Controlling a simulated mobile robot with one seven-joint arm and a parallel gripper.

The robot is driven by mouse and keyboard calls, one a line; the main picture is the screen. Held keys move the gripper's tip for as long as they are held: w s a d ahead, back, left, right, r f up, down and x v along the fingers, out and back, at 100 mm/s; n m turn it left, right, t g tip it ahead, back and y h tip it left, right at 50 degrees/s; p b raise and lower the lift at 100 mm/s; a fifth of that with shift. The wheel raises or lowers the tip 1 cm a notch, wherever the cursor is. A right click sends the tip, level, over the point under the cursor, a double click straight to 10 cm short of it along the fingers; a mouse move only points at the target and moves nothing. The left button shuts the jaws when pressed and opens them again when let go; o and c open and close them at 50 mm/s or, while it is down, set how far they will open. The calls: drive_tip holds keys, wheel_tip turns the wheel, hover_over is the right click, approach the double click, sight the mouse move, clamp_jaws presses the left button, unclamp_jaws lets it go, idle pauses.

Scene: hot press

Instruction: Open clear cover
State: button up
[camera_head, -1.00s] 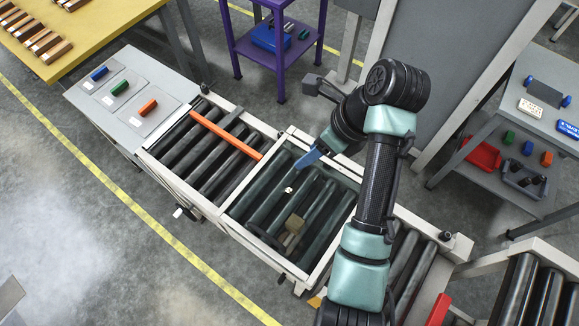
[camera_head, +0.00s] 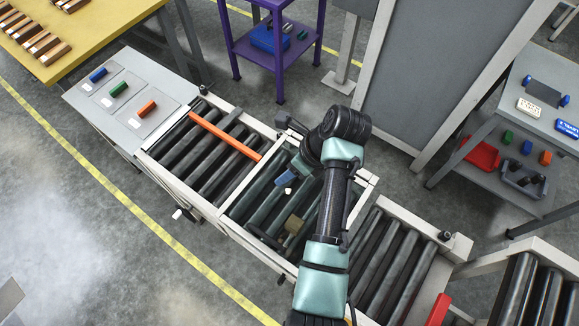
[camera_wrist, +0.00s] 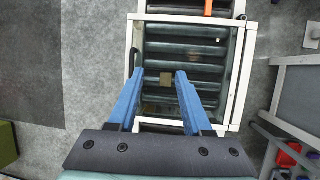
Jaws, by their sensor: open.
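The clear cover (camera_head: 262,212) is a see-through panel in a pale frame over a middle section of the roller line, and it looks closed. In the wrist view its pale frame (camera_wrist: 240,70) surrounds the rollers, with a dark handle-like piece (camera_wrist: 134,60) on the left side. In the head view my gripper (camera_head: 286,180) is over the cover's far part; my arm hides the right side.
An orange bar (camera_head: 228,136) lies across the rollers to the left. A grey panel with blue, green and orange blocks (camera_head: 118,88) is at the line's left end. More rollers (camera_head: 388,262) run to the right. A purple shelf (camera_head: 270,50) stands behind, beyond open floor.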

clamp_jaws()
idle(1.4)
unclamp_jaws()
drive_tip(key=shift+r, duration=0.1)
drive_tip(key=v, duration=1.2)
drive_tip(key=shift+r, duration=0.4)
